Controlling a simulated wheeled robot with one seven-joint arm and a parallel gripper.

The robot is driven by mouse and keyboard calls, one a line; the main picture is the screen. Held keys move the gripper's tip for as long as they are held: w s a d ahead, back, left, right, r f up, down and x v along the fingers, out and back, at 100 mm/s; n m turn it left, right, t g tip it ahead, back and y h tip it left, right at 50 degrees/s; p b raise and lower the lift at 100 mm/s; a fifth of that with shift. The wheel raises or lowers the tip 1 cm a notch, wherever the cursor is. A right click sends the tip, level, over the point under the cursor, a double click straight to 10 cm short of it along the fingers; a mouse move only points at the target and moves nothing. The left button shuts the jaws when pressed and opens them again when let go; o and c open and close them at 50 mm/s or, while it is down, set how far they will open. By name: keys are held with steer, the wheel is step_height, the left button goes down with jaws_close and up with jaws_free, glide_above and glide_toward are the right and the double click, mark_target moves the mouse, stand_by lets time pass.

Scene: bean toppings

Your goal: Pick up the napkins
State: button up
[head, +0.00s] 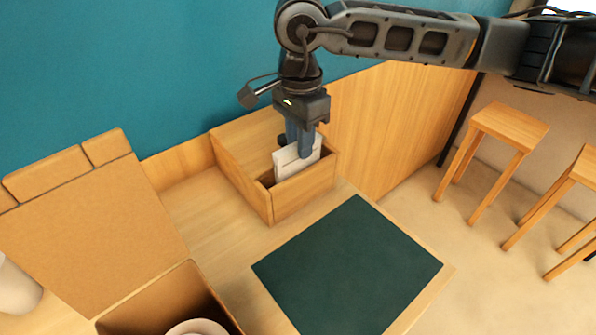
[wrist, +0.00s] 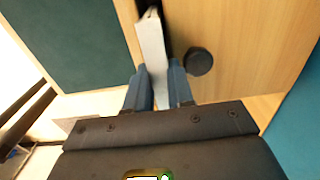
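The napkins (head: 296,160) are a white upright stack standing partly out of the front opening of a wooden box (head: 300,194). In the wrist view the napkins (wrist: 152,48) show as a thin white slab reaching from a dark slot in the wood to between my fingers. My gripper (head: 298,150) points down at the box, with one blue finger in front of the napkins and the other behind. In the wrist view my gripper (wrist: 160,82) has its fingers close on both sides of the slab. Whether both fingers press on it is hard to tell.
A dark green mat (head: 347,267) lies on the table in front of the box. An open cardboard box (head: 165,298) is at the lower left. A teal wall (head: 130,65) stands behind. Wooden stools (head: 510,125) stand on the floor at the right.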

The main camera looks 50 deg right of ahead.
jaws_close()
steer(key=shift+r, duration=0.15)
step_height(320, 180, up, 31)
steer(key=p, duration=0.3)
stand_by(1.8)
stand_by(0.6)
